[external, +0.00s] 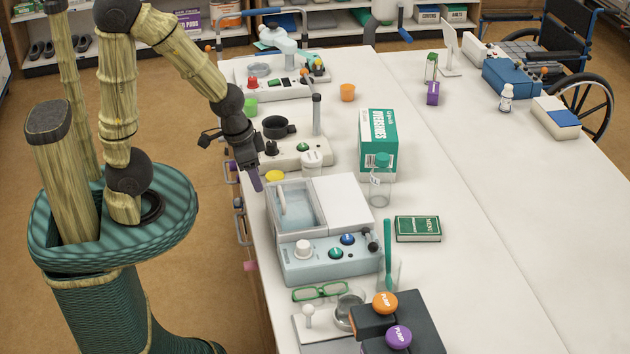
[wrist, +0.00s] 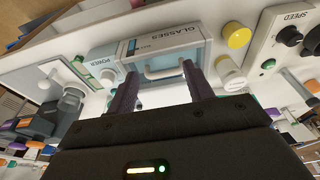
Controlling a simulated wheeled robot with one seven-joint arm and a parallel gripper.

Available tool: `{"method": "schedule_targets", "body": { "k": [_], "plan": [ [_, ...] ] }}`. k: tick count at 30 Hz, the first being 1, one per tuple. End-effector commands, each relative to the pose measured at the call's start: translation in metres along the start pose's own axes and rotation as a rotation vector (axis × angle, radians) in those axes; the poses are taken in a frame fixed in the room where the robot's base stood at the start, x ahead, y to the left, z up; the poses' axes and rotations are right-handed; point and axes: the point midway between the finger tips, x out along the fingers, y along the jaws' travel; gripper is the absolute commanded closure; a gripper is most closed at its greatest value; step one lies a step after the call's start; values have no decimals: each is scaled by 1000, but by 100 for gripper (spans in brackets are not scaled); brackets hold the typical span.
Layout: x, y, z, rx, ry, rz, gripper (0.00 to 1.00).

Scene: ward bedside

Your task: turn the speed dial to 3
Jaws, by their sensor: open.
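The speed dial (wrist: 289,36) is a dark round knob under the word SPEED, at the upper right edge of the wrist view. In the external view it is the dark knob (external: 271,147) on the white device with a black pan. The numbers and its setting are too small to read. My gripper (external: 257,184) points down at the table's left edge, on the near side of that device and apart from the dial. In the wrist view my gripper (wrist: 159,72) is open and empty, its purple fingers spread before a box marked GLASSES.
A pale blue device (external: 330,268) with a clear lid and several knobs stands nearby. A yellow lid (wrist: 237,35) and a white jar (external: 312,161) sit between it and the dial's device. A green-and-white box (external: 378,145) and a clear bottle (external: 380,188) stand to the right.

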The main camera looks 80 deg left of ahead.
Motion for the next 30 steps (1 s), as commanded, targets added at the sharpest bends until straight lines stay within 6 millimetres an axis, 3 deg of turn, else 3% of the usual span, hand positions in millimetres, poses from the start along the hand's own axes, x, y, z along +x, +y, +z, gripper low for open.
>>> {"method": "schedule_targets", "body": {
  "k": [5, 11, 15, 21, 30],
  "plan": [
    [4, -6, -8, -39, -4, -5, 48],
    [15, -44, -48, -249, -37, -32, 48],
    [16, -88, -77, -459, -73, -58, 48],
    [7, -158, -103, -761, -117, -93, 48],
    [-20, -262, -100, -1195, -178, -140, 48]
  ]
}}
